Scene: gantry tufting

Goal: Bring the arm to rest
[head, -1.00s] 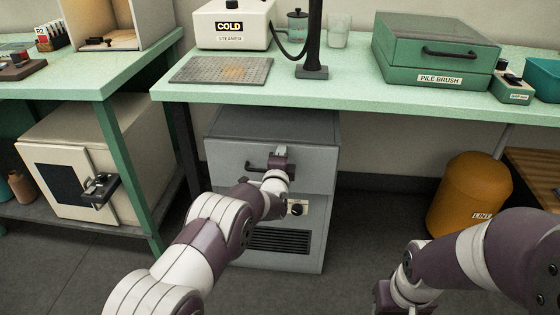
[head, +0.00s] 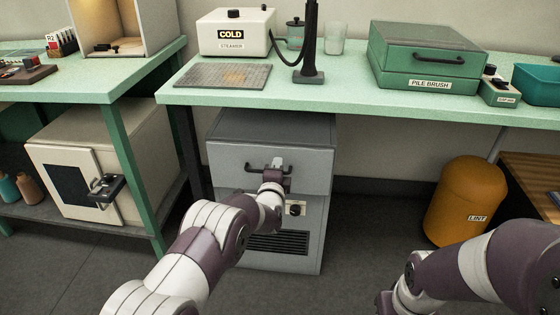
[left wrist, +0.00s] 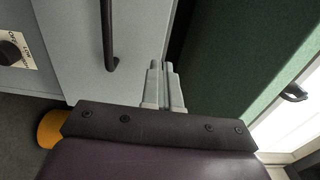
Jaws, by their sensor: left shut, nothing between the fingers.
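My left gripper (head: 278,162) is in front of the grey cabinet (head: 318,150) under the bench, near the right part of its black bar handle (head: 252,168). In the left wrist view its two pale fingers (left wrist: 162,66) are together and empty. The handle (left wrist: 108,38) there runs beside the fingers with a gap between them. The cabinet's upper front looks closed. My right arm (head: 465,265) is at the lower right, and its fingers do not show.
The green bench top (head: 340,95) overhangs the cabinet. A black knob (head: 295,208) sits below the handle. An orange lint bin (head: 465,200) stands at right, with a cream cabinet (head: 130,150) at left. Grey floor between cabinet and bin is clear.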

